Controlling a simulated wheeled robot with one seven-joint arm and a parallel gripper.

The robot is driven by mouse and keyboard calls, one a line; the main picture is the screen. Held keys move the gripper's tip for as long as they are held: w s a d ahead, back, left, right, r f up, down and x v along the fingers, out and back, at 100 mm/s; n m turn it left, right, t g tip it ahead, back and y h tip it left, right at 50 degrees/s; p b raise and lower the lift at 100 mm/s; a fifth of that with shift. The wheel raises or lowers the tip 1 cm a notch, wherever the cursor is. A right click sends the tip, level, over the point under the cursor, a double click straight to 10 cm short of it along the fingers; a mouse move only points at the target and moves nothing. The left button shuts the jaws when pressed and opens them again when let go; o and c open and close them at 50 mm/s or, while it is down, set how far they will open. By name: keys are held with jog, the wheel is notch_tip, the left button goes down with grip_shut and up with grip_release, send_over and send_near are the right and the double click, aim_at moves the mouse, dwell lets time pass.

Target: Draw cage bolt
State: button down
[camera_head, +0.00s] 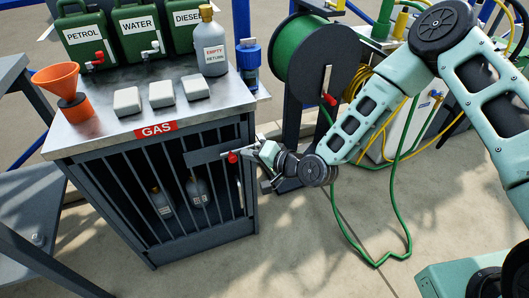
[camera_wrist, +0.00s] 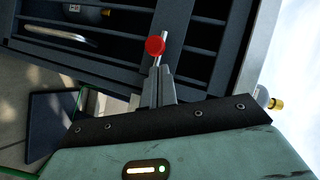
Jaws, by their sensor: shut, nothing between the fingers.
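The gas cage (camera_head: 155,205) is a dark grey barred cabinet with a red "GAS" label on its top edge. Its bolt has a red knob (camera_head: 232,157) at the front, near the right end of a flat grey plate (camera_head: 206,154) on the bars. My gripper (camera_head: 250,153) is at the cage's right front corner, beside the knob. In the wrist view the red knob (camera_wrist: 155,46) sits on a thin metal rod just beyond my fingertips (camera_wrist: 160,72). The fingers are together, with nothing seen held between them. Whether they touch the rod is unclear.
Grey bottles (camera_head: 197,190) stand inside the cage. On its top are green cans (camera_head: 140,35), an orange funnel (camera_head: 62,82), pale blocks (camera_head: 161,94) and a grey "EMPTY RETURN" bottle (camera_head: 215,55). A green hose reel (camera_head: 305,55) stands to the right, its hose (camera_head: 385,258) lying on the floor.

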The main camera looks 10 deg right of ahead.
jog(key=shift+a+f, duration=0.25)
jog(key=shift+a, duration=0.3)
jog(key=shift+s+a, duration=0.25)
jog(key=shift+a, duration=0.55)
jog(key=shift+s+a, duration=0.3)
jog(key=shift+a, duration=0.55)
jog(key=shift+s+a, duration=0.25)
jog(key=shift+a, duration=0.55)
jog(key=shift+r, duration=0.1)
